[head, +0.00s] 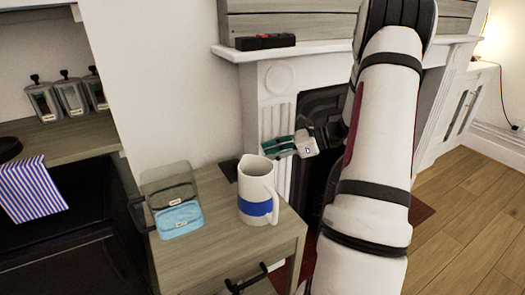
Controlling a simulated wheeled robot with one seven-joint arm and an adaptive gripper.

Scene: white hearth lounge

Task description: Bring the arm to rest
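My white arm rises through the right half of the head view, and its upper end passes out of the top of the picture. My gripper (274,147) shows small in front of the white fireplace surround, with its fingers towards the left. It is just above and right of the pitcher's rim in the picture. Its fingers are too small to tell whether they are apart, and I see nothing held in it. Part of the wrist is hidden behind the arm.
A white pitcher (256,187) with a blue band stands upright on a small wooden cabinet (225,252). A dark object (265,42) lies on the mantel (225,51). Wooden floor (470,235) is clear at right.

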